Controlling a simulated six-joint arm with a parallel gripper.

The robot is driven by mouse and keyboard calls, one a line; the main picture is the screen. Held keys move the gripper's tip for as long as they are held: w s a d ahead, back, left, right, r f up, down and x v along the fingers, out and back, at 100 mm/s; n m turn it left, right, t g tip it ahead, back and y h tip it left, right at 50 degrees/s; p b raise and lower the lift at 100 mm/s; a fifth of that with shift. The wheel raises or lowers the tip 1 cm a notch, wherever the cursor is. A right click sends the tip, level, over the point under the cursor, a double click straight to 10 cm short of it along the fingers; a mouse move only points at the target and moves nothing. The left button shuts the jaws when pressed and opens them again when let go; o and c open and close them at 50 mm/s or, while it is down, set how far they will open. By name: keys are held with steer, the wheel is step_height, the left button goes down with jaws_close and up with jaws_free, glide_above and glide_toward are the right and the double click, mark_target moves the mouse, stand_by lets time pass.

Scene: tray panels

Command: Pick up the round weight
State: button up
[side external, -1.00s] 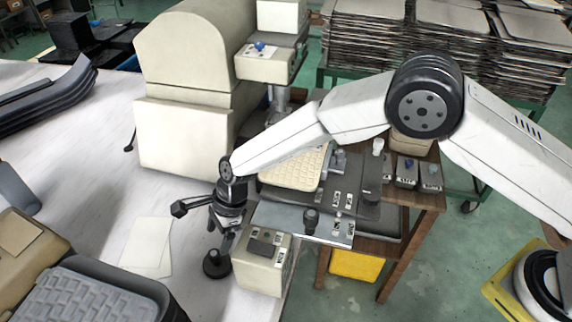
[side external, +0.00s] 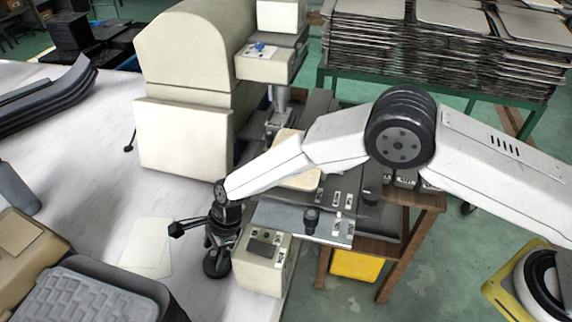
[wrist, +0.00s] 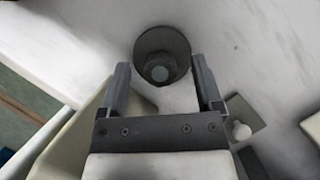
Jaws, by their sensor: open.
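The round weight (wrist: 174,41) is a dark grey disc with a knob on top, standing on the pale table. In the wrist view it lies at the top centre, just beyond and partly between my open gripper's fingertips (wrist: 158,66). In the side view the weight (side external: 216,267) stands on the table left of the beige control box, and my gripper (side external: 217,250) is just above it, pointing down. The fingers overlap the weight's upper part in this view. I cannot tell whether they touch it.
The beige control box (side external: 262,262) stands close on the right of the weight, near the table's edge. Flat sheets of paper (side external: 150,243) lie to the left. A ribbed grey tray panel (side external: 85,300) is at the front left.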

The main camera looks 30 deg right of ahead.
jaws_close()
stand_by(0.3)
stand_by(1.2)
steer(key=shift+r, duration=0.1)
